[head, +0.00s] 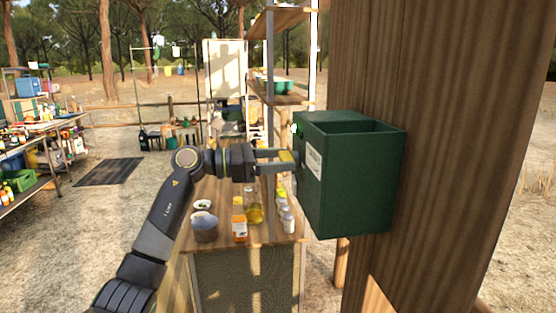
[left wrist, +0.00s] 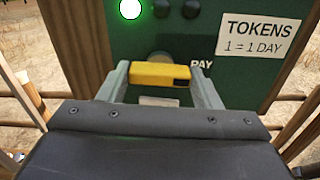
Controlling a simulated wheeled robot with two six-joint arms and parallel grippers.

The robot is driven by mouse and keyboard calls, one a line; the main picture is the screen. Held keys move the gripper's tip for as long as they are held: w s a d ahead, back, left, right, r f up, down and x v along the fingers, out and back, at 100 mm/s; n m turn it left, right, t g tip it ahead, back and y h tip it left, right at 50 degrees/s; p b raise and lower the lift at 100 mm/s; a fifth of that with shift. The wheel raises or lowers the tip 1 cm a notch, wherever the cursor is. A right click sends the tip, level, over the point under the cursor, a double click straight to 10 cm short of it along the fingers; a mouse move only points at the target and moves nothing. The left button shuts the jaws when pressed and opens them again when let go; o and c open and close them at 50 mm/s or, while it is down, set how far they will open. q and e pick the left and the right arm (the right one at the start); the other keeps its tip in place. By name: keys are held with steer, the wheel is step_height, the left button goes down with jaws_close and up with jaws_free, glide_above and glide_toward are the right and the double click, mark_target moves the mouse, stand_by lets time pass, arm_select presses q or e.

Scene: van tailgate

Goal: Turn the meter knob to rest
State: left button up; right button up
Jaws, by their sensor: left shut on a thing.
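The meter is an open-topped dark green box (head: 350,190) fixed to a wooden post; its green front also shows in the left wrist view (left wrist: 225,75). The meter knob is a yellow bar (left wrist: 160,74) lying level in the left wrist view, with a dark mark at its right end, towards the word PAY. My left gripper (head: 284,162) reaches the meter's front face from the left. Its fingers (left wrist: 160,88) are shut on the knob, one at each end. My right gripper is not in view.
On the meter's front, a left lamp (left wrist: 130,8) glows green and two others (left wrist: 176,8) are dark. A white TOKENS label (left wrist: 258,38) is at the upper right. Below my arm, a wooden stand (head: 258,243) holds bottles and cups. The thick wooden post (head: 440,120) blocks the right.

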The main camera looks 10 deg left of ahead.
arm_select(q)
steer(key=shift+n, duration=1.2)
steer(key=n, duration=0.2)
steer(key=shift+n, duration=0.3)
steer(key=n+p, duration=0.1)
steer(key=n, duration=0.1)
steer(key=shift+r+n, duration=0.1)
steer(key=shift+n, duration=0.3)
steer(key=n+p, duration=0.1)
steer(key=n, duration=0.1)
steer(key=shift+n, duration=0.4)
steer(key=n+p, duration=0.3)
steer(key=n, duration=0.1)
steer(key=shift+r+p, duration=0.15)
steer(key=shift+p, duration=0.2)
steer(key=n+p, duration=0.2)
steer(key=n, duration=0.1)
steer(key=shift+o, duration=0.2)
steer(key=shift+f+n+p, duration=0.2)
steer(key=shift+n+p, duration=0.65)
steer(key=shift+n, duration=0.05)
